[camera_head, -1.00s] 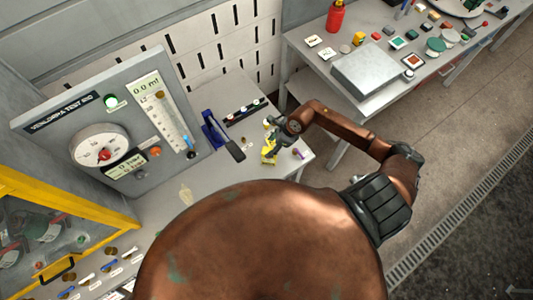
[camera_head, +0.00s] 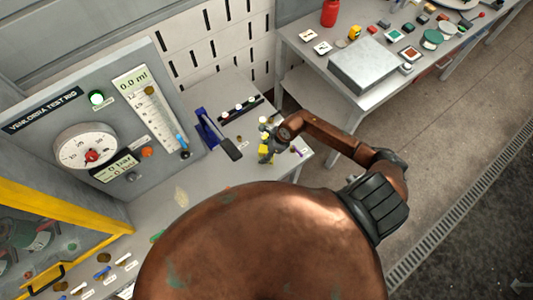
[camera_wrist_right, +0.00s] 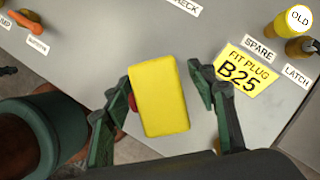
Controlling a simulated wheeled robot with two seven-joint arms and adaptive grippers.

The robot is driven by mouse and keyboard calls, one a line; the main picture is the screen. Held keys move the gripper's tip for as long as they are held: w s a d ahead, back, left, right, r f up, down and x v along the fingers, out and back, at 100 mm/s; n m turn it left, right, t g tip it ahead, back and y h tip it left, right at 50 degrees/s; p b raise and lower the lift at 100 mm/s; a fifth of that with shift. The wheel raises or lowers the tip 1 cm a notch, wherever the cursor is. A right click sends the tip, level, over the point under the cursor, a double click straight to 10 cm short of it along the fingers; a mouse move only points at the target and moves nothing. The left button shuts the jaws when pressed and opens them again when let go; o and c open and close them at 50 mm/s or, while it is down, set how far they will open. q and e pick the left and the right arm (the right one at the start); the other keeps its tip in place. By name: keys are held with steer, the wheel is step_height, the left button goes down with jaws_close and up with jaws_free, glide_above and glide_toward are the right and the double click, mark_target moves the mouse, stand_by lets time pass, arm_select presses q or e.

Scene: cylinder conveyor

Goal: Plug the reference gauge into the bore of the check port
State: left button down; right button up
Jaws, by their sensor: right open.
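My right gripper (camera_head: 267,150) is over the right end of the grey bench in the head view. In the right wrist view its fingers (camera_wrist_right: 172,110) are open, one on each side of a yellow block (camera_wrist_right: 158,95). Gaps show between block and fingers, wider on the right. I cannot tell whether this block is the reference gauge. A label reading CHECK (camera_wrist_right: 183,6), cut by the top edge, lies beyond the block. The check port's bore is not visible to me. My left gripper is not in view.
A yellow FIT PLUG B25 label (camera_wrist_right: 245,70) lies right of the block. In the head view, a blue lever device (camera_head: 213,135) and a black rack (camera_head: 240,110) stand left of the gripper.

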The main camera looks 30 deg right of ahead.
steer(key=x, duration=0.3)
steer(key=shift+f, duration=0.15)
jaws_close()
stand_by(0.6)
